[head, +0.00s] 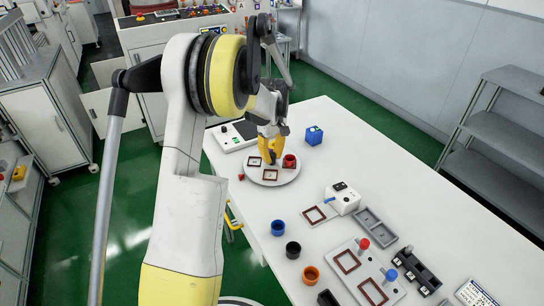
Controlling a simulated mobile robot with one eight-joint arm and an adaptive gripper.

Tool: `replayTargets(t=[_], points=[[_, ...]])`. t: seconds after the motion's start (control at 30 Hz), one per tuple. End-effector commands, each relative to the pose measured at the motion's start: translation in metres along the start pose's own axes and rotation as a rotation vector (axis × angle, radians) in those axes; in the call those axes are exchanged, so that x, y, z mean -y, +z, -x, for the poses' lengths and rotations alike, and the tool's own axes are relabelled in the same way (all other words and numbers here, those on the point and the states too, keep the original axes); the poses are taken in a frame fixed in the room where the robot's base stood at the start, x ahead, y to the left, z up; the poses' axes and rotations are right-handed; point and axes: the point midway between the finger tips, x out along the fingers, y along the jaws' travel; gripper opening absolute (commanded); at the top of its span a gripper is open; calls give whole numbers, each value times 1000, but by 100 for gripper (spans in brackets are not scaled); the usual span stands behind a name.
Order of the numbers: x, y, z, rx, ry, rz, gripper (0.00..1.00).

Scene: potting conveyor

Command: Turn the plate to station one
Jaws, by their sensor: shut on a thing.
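The round white plate (281,179) lies on the white table at its far left part. It carries dark red square frames, one at its left (255,162) and one at its front (270,175). A red cup (289,160) stands on its right side. My gripper (268,158), with yellow fingers, points down over the middle of the plate, left of the red cup. It is shut on a part of the plate there, which the fingers hide. A small red marker (241,177) shows at the plate's left edge. I cannot tell which station it marks.
A white box (342,198), a grey tray (375,227) and blue (278,228), black (293,250) and orange (310,275) cups stand nearer.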

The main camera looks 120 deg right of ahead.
Motion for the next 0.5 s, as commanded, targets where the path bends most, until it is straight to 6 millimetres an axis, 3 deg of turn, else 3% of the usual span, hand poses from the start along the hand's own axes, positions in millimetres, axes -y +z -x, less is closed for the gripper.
replayTargets(t=[0.5], points=[[0, 0, 0, 1, 0, 251, 0]])
